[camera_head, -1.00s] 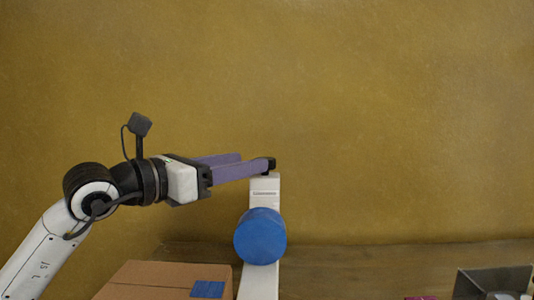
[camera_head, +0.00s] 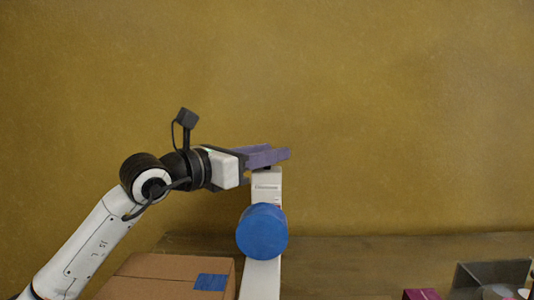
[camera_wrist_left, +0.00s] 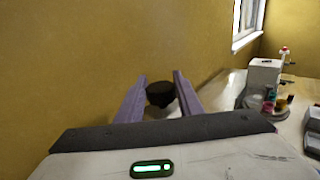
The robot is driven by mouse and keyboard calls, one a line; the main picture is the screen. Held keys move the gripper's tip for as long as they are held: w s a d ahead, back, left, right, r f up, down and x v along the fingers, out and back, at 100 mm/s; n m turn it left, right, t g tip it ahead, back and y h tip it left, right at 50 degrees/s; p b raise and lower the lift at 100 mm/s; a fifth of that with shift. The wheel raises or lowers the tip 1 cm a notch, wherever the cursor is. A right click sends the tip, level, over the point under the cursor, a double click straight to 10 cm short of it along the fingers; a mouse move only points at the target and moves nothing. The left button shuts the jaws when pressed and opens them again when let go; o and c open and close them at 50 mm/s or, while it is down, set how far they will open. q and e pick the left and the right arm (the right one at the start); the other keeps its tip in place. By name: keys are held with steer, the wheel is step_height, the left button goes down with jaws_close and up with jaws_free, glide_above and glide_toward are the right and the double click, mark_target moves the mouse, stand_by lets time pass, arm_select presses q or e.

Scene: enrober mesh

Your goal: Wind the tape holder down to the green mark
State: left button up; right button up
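A blue disc (camera_head: 262,231) sits on the front of an upright white post (camera_head: 267,190); I take it to be on the tape holder. A small red patch shows at the post's right edge just above the disc. No green mark shows. A black knob tops the post; the left wrist view shows this knob (camera_wrist_left: 160,94) between my purple fingers. My left gripper (camera_head: 283,154) reaches in from the left, level, over the post top. Its fingers are apart, one on each side of the knob; whether they touch it I cannot tell. My right gripper is out of view.
A cardboard box (camera_head: 165,276) with blue tape stands left of the post. A dark open bin (camera_head: 487,275) and a magenta box (camera_head: 422,294) stand at the right of the wooden bench (camera_head: 380,257). The air right of the post is clear.

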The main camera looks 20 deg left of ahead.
arm_select(q)
steer(key=shift+a+m+g+h, duration=0.1)
steer(key=shift+m+g+h, duration=0.3)
steer(key=shift+h, duration=0.2)
steer(key=shift+m+h, duration=0.3)
steer(key=shift+m+g+h, duration=1.4)
steer(key=shift+g+h, duration=0.3)
steer(key=shift+g, duration=0.1)
steer(key=shift+m+g+h, duration=0.7)
steer(key=shift+m+g, duration=0.1)
steer(key=shift+g, duration=0.3)
steer(key=o, duration=1.1)
steer(key=shift+c, duration=0.2)
